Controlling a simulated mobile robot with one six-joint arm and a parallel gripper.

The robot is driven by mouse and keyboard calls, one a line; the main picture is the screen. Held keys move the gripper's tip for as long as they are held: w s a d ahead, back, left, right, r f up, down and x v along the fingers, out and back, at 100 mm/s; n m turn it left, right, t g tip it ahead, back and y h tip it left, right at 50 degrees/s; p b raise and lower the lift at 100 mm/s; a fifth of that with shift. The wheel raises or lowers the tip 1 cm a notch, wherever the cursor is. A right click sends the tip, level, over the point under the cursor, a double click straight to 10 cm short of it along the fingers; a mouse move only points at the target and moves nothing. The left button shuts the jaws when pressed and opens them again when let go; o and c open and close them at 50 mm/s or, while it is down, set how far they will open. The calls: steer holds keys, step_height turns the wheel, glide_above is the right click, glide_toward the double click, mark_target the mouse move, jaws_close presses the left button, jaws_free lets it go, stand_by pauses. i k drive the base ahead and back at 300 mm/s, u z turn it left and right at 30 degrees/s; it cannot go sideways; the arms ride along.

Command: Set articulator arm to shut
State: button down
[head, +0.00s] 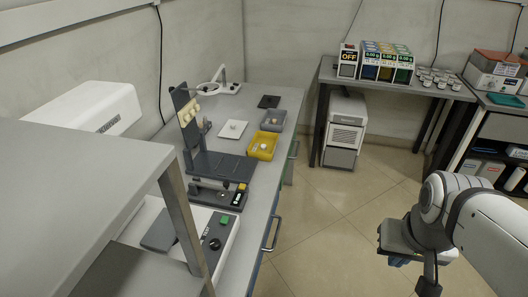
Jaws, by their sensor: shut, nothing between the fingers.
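The articulator, a dark grey device, stands on the long bench at left. Its upper articulator arm (181,98) is raised, standing nearly upright, with a cream-coloured piece (188,111) on its face. Its flat lower plate (222,166) lies level, so the articulator is open. A small upright pin or knob shows between the two parts. My gripper (398,260) is at the lower right over the floor, far from the articulator. It is shut and empty; its fingertips are small and partly hidden by the wrist.
A yellow tray (263,146), a grey tray (273,120) and a white plate (232,129) sit behind the articulator. A white machine with a green button (223,219) stands in front. A grey shelf (75,185) blocks the near left. The floor (335,225) between bench and arm is clear.

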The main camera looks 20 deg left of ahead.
mark_target(186, 109)
steer(key=u, duration=2.3)
steer(key=k, duration=0.95)
steer(key=z, duration=0.75)
steer(key=i, duration=1)
